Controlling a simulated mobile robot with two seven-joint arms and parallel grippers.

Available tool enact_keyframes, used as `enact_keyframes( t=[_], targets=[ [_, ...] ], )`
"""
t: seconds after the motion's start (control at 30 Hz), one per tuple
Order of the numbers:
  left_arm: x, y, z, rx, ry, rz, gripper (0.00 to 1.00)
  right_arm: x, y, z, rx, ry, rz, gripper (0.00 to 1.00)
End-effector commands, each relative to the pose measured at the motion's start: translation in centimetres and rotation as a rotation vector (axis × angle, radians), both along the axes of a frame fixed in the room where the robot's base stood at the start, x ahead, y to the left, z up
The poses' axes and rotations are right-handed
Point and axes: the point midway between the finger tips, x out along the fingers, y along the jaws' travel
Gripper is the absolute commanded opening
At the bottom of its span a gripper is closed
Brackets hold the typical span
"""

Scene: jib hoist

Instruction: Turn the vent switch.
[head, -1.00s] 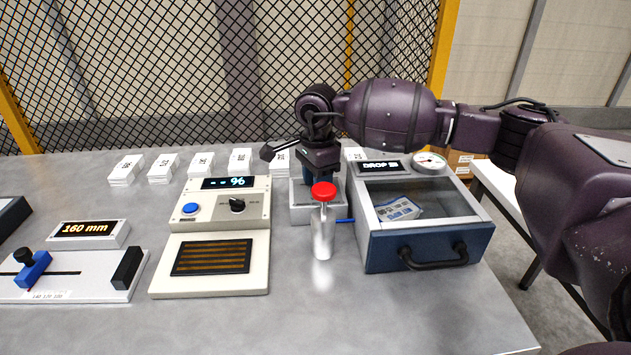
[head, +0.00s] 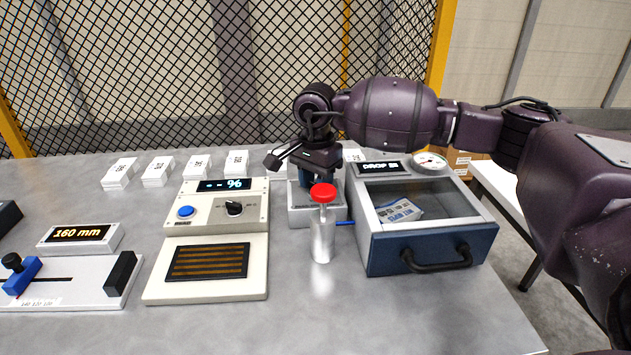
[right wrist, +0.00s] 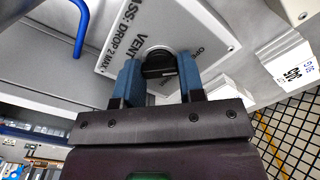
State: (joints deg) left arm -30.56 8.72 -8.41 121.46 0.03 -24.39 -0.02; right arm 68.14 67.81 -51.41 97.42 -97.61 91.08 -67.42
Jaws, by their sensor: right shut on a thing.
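The vent switch is a black rotary knob (right wrist: 158,66) on a light panel (right wrist: 205,32) lettered "VENT" in the right wrist view. My right gripper (right wrist: 160,74) has its blue fingers on either side of the knob and is shut on it. In the head view the right gripper (head: 316,182) points down onto a low grey box (head: 303,215), left of the drop box. The knob is hidden there by the hand. My left gripper is not in view.
A red-topped metal cylinder (head: 322,237) stands right in front of the grey box. The drop box (head: 384,248) with a handle is to the right. A beige device (head: 255,254) with dial and blue button is to the left. Wire mesh (head: 200,70) stands behind.

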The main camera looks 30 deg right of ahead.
Motion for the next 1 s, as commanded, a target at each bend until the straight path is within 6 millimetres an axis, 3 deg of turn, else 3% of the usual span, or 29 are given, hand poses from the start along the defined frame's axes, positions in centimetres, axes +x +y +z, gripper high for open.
enact_keyframes(
  t=[0.17,0.2,0.33,0.67,1.0],
  targets=[
    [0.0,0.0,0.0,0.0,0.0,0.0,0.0,0.0,0.0,0.2,0.0,-0.003,0.002,0.12],
    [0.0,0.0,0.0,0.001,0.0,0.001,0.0,0.0,0.0,0.2,0.0,-0.003,0.001,0.42],
    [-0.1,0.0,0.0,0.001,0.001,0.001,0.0,0.0,0.0,0.1,0.0,-0.002,0.001,0.62],
    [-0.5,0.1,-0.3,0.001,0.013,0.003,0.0,0.0,0.0,0.4,0.0,-0.002,0.0,0.62],
    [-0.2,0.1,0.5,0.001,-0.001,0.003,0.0,0.0,0.0,5.6,0.0,-0.008,0.0,0.62]
  ],
)
